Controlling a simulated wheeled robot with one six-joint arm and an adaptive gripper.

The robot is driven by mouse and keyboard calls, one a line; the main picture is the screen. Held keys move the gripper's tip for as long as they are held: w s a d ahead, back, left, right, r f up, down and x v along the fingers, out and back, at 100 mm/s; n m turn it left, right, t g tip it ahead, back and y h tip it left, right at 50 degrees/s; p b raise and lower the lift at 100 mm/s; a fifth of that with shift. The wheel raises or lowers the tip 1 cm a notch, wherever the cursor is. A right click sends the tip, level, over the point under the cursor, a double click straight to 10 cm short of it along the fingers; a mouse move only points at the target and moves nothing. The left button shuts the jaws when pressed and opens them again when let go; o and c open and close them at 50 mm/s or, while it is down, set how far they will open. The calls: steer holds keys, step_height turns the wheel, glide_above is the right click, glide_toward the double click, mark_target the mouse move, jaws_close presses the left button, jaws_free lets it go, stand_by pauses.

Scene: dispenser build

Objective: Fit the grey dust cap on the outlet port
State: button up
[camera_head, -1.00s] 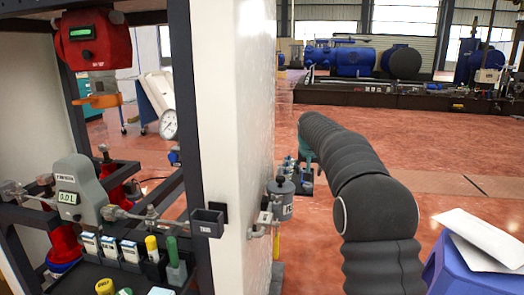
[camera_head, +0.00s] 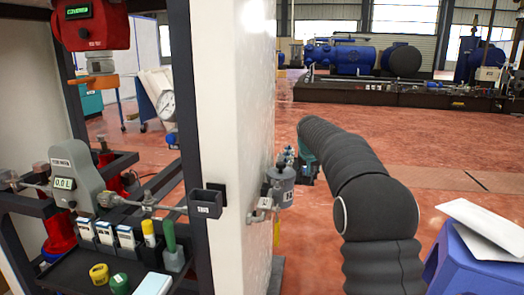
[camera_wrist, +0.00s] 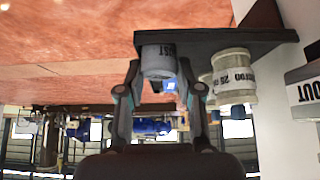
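A grey cylindrical cap (camera_wrist: 158,62) with a partly readable label, apparently the dust cap, is at a dark shelf in the wrist view. My gripper (camera_wrist: 159,76) has its two fingers on either side of it, with narrow gaps visible; I see no clear grip. A grey block marked OUT (camera_wrist: 305,88) is at the right edge of the wrist view; whether it carries the outlet port cannot be told. In the head view my arm hides most of my gripper (camera_head: 307,160), and the cap cannot be made out.
A cream labelled cylinder (camera_wrist: 233,78) stands close beside the cap on the same shelf (camera_wrist: 215,43). A white wall panel (camera_head: 240,120) bears a grey canister (camera_head: 282,187) with piping. A blue stool (camera_head: 470,262) with papers is at the right. Open red floor lies beyond.

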jaws_close()
steer(key=shift+r+p, duration=2.6)
steer(key=shift+r, duration=0.2)
steer(key=shift+d+r+p, duration=0.1)
steer(key=shift+r+p, duration=0.35)
steer(key=s+a+r+n+y+p, duration=0.1)
steer(key=a+r+n+y+p, duration=0.1)
steer(key=a+r+n, duration=0.1)
steer(key=s+a+r+n+g+y+p, duration=0.1)
steer(key=a+r+n+y+p, duration=0.1)
steer(key=a+r+n, duration=0.2)
steer(key=s+a+r+n+y+p, duration=0.1)
steer(key=a+r+n+y+p, duration=0.1)
steer(key=a+r+n+p, duration=0.1)
steer(key=shift+s+a+r+n+g, duration=0.15)
steer(key=shift+s+r+n+g, duration=0.25)
steer(key=shift+n, duration=0.3)
steer(key=shift+s+a+f+n+g, duration=0.15)
steer(key=shift+n+g, duration=0.15)
steer(key=shift+n, duration=0.3)
steer(key=shift+f, duration=2.05)
